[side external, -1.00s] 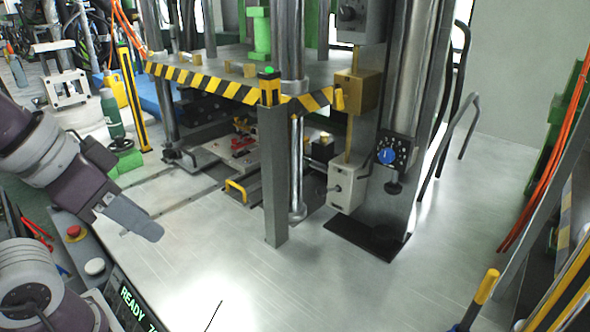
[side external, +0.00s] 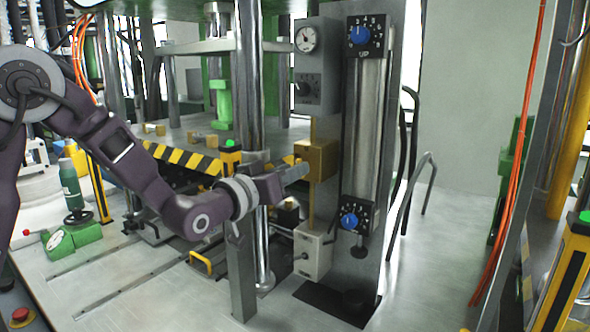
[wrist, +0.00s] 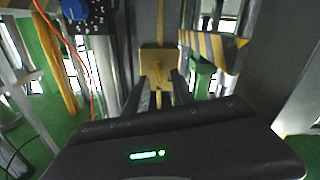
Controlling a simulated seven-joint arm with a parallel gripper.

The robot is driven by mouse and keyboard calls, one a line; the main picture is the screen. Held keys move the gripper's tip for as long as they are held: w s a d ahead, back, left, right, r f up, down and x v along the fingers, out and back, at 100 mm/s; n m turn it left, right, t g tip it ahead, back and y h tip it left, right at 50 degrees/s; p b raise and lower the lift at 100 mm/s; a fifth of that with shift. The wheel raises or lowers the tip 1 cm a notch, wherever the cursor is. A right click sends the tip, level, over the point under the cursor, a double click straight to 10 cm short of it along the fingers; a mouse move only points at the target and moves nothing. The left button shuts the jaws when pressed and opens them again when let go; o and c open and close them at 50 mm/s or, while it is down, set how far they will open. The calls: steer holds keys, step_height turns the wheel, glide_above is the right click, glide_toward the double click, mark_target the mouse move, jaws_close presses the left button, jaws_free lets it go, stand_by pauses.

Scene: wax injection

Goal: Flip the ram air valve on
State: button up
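A brass-coloured valve block (side external: 318,160) sits on a vertical brass pipe on the front of the grey column; it also shows straight ahead in the wrist view (wrist: 158,58). No label shows which part is the ram air valve. My gripper (side external: 300,172) is at the left side of the brass block, its fingertips close to it. In the wrist view my gripper (wrist: 160,86) has its two dark fingers apart, with a narrow yellowish lever-like part between them. I cannot tell whether either finger touches it.
A gauge box (side external: 308,70) is above the brass block and a grey switch box (side external: 313,250) below it. Blue-knobbed dials (side external: 349,219) are on the column to the right. A steel press post (side external: 247,100) stands close beside my wrist. Striped table edges lie behind.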

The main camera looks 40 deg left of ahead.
steer(key=shift+w, duration=0.95)
steer(key=shift+c, duration=0.4)
jaws_close()
steer(key=m, duration=0.3)
steer(key=shift+o, duration=0.4)
jaws_free()
